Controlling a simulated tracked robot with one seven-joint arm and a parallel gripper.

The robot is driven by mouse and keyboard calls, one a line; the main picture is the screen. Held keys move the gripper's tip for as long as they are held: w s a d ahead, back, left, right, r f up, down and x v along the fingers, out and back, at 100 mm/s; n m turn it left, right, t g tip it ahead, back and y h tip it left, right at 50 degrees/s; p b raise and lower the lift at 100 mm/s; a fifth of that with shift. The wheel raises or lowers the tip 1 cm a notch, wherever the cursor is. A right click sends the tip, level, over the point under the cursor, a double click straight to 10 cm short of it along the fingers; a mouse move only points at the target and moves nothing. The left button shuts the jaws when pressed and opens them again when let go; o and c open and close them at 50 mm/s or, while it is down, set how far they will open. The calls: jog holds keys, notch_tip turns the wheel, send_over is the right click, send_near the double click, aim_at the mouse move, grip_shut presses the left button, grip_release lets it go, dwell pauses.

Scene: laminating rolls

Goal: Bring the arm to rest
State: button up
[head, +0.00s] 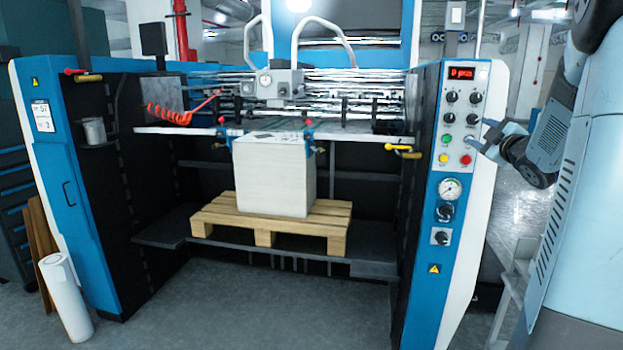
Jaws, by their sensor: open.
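My gripper (484,146) is at the right of the head view, in front of the machine's control panel (459,175). Its fingers are apart and hold nothing that I can see. The fingertips are close to the panel's lower buttons; I cannot tell whether they touch. My arm (595,150) comes in from the right edge and is bent, with the wrist held out toward the panel. The panel has a red display (461,73), several black knobs, a green button (446,139), a yellow button (443,158) and a red button (465,160).
The laminating machine fills the middle, with a white paper stack (270,180) on a wooden pallet (225,222). A white roll (66,297) leans at the left. A grey stand (520,265) is at the right, close to my arm. The floor (260,310) in front is clear.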

jog(key=s+a+f+m+g, duration=0.3)
jog(key=s+a+m+g, duration=0.1)
jog(key=s+a, duration=0.4)
jog(key=s+a+f+m+g, duration=0.4)
jog(key=s+a, duration=0.5)
jog(key=s, duration=0.4)
jog(key=s+a+f+m+g, duration=0.4)
jog(key=s+a+g, duration=0.1)
jog(key=s+a, duration=0.4)
jog(key=shift+s+m+h, duration=0.3)
jog(key=shift+s, duration=0.55)
jog(key=shift+d, duration=0.1)
